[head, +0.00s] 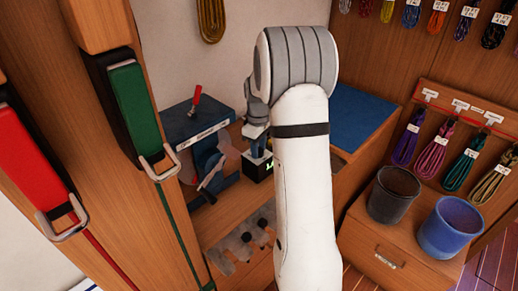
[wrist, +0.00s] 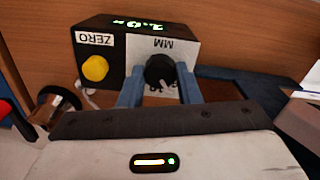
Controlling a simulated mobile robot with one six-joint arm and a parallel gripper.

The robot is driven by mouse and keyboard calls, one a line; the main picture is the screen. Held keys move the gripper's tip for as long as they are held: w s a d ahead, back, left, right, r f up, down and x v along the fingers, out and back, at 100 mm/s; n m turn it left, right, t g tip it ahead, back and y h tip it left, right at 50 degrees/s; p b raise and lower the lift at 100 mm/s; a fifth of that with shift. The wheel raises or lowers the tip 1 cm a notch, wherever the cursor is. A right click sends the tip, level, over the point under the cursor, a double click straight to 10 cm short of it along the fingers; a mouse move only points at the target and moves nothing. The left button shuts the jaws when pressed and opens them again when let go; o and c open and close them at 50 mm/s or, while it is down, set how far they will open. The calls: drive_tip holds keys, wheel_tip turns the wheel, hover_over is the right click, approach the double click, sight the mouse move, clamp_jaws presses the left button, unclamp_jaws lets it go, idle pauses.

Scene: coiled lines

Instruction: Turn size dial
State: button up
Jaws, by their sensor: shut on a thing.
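The size dial (wrist: 160,70) is a black round knob with a pale pointer mark, on the face of a small black box (wrist: 128,45). The box has a white label panel, a yellow button (wrist: 95,68) marked ZERO and a lit green readout (wrist: 137,22) on top. My gripper (wrist: 159,86) has its two blue fingers on either side of the dial, shut on it. In the head view the box (head: 260,171) stands on the wooden bench, with my gripper (head: 256,146) just above it. The dial is hidden there.
A blue machine (head: 200,125) with a red-handled lever stands left of the box. A slotted grey plate (head: 243,241) lies in front. Green and red strap holders (head: 133,105) are close at left. Two buckets (head: 394,194) stand at right below hanging coiled cords.

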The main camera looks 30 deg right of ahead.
drive_tip(key=shift+w+r+n, duration=0.1)
drive_tip(key=shift+w+n, duration=0.05)
drive_tip(key=shift+n, duration=1.25)
drive_tip(key=o, duration=1)
drive_tip(key=shift+c, duration=0.2)
wheel_tip(320, 180, up, 8)
drive_tip(key=shift+f+b, duration=0.15)
drive_tip(key=shift+b, duration=0.45)
